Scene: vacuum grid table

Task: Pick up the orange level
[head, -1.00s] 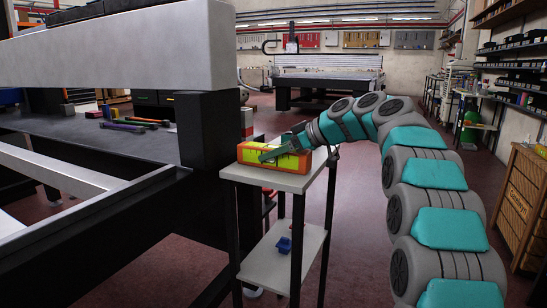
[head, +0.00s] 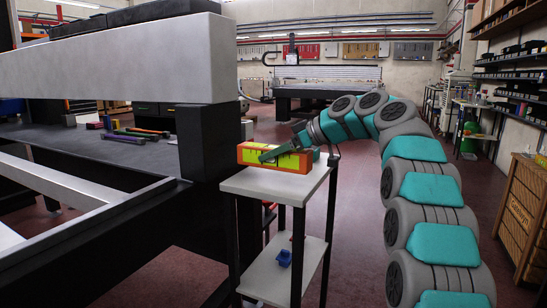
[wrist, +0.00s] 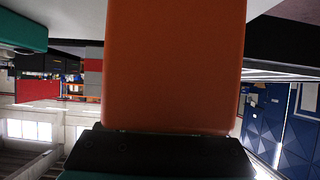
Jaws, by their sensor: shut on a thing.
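The orange level (head: 270,160) is a box-shaped block with a yellow-green middle. In the head view it is just above the white top of a small cart (head: 245,183), with a slight gap that is hard to make out. My gripper (head: 298,157) is shut on the level, with one green finger across its near face. In the wrist view the level's plain orange side (wrist: 175,65) fills the middle. The black edge of my gripper (wrist: 155,152) lies below it there.
A dark workbench (head: 90,150) with a thick grey beam (head: 110,60) above it stands close on the left. A blue object (head: 284,258) sits on the cart's lower shelf. A wooden cabinet (head: 522,210) stands at the right. The floor behind the cart is clear.

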